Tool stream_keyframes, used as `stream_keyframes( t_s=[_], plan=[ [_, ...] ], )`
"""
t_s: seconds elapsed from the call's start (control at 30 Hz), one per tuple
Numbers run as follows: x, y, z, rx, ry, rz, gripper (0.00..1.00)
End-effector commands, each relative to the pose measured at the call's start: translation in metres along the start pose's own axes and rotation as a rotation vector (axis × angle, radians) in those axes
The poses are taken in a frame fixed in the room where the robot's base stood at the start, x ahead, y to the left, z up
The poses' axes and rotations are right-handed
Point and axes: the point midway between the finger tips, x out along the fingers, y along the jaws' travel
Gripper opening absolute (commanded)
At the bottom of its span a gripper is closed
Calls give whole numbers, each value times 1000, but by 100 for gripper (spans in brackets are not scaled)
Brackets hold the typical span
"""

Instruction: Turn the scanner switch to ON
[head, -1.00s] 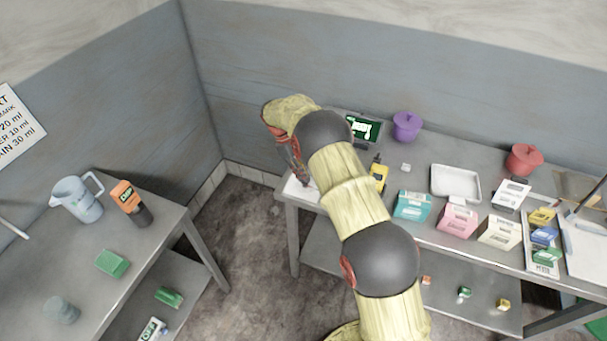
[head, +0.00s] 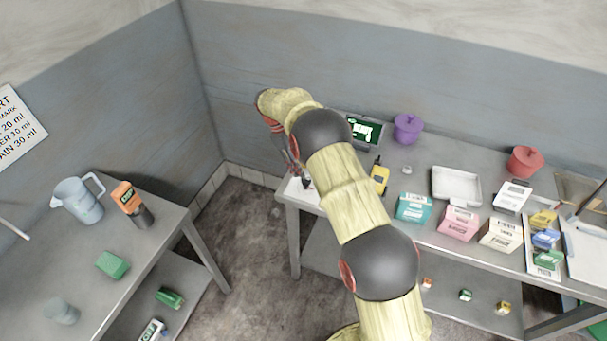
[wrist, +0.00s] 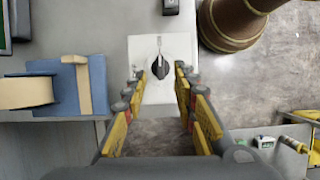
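The scanner switch shows in the wrist view as a black rotary knob (wrist: 160,67) on a white plate (wrist: 147,50). Small marks on the plate are too small to read. The knob's narrow end points toward the top of the wrist view. My gripper (wrist: 158,78) is open, with its yellow-padded fingers on either side of the knob and visible gaps to it. In the head view my gripper (head: 301,180) is over the white plate (head: 297,193) at the left end of the right table; my arm hides part of this area.
A dark screen with green (head: 366,131) stands behind my arm. A yellow handheld device (head: 379,178), a purple pot (head: 407,128) and several boxes stand to the right. In the wrist view, a blue block with a cream roll (wrist: 25,92) lies left of the plate.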

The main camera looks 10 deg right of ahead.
Motion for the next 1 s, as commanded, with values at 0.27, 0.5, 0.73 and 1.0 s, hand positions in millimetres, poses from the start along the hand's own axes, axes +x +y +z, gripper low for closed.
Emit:
stream_keyframes(
  t_s=[0.27, 0.5, 0.73, 1.0],
  plan=[
    [-52, 0, -1, 0, 1, 0, 28],
    [-70, 0, 0, 0, 0, -2, 28],
    [-72, 0, 0, 0, 0, -1, 28],
    [-72, 0, 0, 2, 0, -1, 28]
  ],
)
